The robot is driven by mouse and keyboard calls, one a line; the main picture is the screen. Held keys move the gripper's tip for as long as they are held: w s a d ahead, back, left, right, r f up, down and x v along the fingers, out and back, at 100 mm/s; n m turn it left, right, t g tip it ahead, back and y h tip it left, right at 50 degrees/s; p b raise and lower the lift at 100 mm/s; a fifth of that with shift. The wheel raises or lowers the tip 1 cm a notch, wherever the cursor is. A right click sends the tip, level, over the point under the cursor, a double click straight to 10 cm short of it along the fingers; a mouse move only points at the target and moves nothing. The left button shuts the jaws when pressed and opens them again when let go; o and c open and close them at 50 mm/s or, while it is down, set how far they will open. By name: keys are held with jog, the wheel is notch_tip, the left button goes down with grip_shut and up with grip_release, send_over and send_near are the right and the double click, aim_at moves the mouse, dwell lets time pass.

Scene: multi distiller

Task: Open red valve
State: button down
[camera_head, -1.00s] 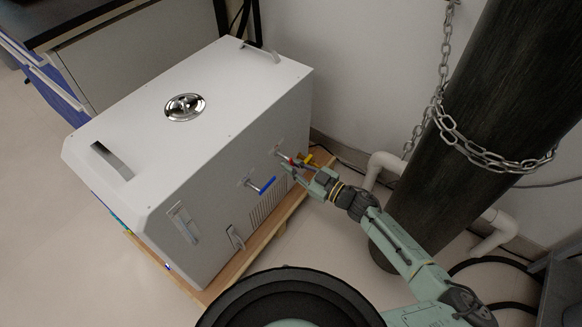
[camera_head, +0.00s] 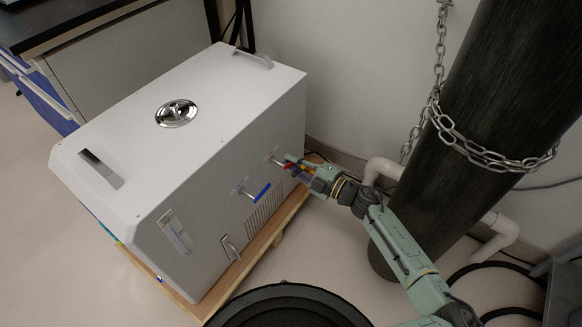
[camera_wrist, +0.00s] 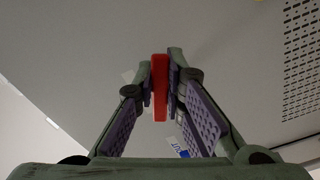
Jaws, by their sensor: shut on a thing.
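The red valve (camera_wrist: 160,88) shows in the wrist view as an upright red handle between my two finger pads. My gripper (camera_wrist: 161,90) is shut on it, with a pad at each side. In the head view the red valve (camera_head: 288,166) is a small red patch on the side of the white distiller (camera_head: 150,205), partly hidden by my gripper (camera_head: 292,167). The blue valve (camera_head: 260,192) sticks out of the same side, left of and nearer than my gripper. The valve's mount is mostly hidden by the fingers.
A wooden pallet (camera_head: 262,243) lies under the distiller. A dark cylinder (camera_head: 475,125) wrapped with a chain (camera_head: 480,157) stands to the right of my arm. White pipes (camera_head: 383,170) run along the wall behind it. Vent slots (camera_wrist: 303,60) show in the wrist view.

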jog(key=shift+w+d+r+n+b, duration=0.1)
jog(key=shift+r+n+b, duration=0.25)
jog(key=shift+n, duration=0.9)
jog(key=shift+r+n+b, duration=0.1)
jog(key=shift+r+n, duration=0.3)
jog(key=shift+n, duration=0.85)
jog(key=c, duration=1.6)
grip_release()
jog(key=shift+c, duration=0.2)
jog(key=shift+r, duration=0.15)
